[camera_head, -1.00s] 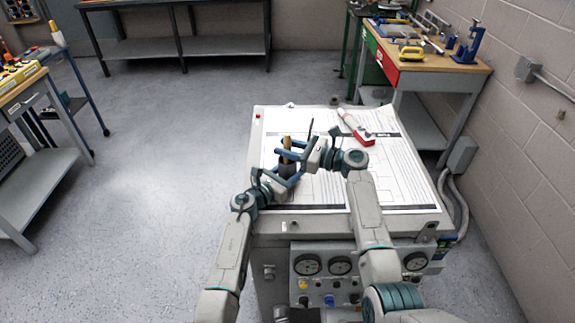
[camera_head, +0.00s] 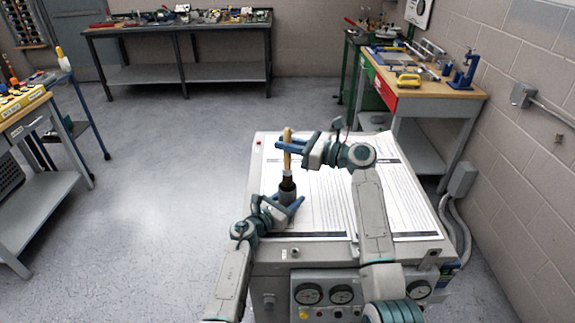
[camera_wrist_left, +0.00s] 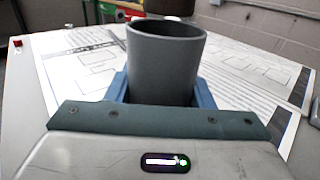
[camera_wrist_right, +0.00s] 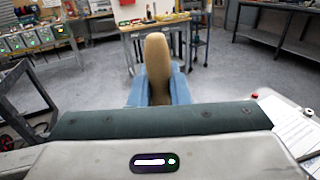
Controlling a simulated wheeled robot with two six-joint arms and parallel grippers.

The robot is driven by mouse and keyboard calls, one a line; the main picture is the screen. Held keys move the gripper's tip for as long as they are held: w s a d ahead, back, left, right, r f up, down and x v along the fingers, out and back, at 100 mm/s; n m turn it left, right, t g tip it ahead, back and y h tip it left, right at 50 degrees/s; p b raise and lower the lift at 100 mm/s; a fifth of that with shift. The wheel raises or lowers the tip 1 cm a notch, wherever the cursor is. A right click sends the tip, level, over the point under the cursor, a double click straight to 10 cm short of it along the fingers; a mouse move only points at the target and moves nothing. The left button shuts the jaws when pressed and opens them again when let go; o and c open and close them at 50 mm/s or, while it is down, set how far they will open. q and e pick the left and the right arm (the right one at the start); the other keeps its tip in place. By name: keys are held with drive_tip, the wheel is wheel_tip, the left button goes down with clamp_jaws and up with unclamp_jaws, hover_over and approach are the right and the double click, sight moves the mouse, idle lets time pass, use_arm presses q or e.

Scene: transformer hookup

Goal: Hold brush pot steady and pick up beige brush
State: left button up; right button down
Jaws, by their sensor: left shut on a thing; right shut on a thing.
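The dark grey brush pot (camera_wrist_left: 165,65) stands upright on the paper-covered cabinet top; in the head view it is small (camera_head: 285,195). My left gripper (camera_head: 295,207) is shut around the pot, its blue fingers on both sides of it in the left wrist view (camera_wrist_left: 163,92). The beige brush (camera_head: 287,150) is upright, its dark lower end (camera_head: 287,182) just above or at the pot's mouth. My right gripper (camera_head: 288,148) is shut on the brush's handle. In the right wrist view the rounded beige handle (camera_wrist_right: 158,62) stands between the blue fingertips (camera_wrist_right: 158,92).
Printed sheets (camera_head: 320,195) cover the cabinet top. A red button (camera_head: 258,142) is at its far left corner. Gauges (camera_head: 308,293) are on the front panel. A workbench with a yellow tool (camera_head: 408,80) stands at the back right, beside a block wall. The floor to the left is open.

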sight(287, 128)
wheel_tip(287, 128, up, 8)
drive_tip(key=shift+f, duration=0.2)
use_arm(q)
drive_tip(key=o, duration=1)
drive_tip(key=shift+o, duration=0.2)
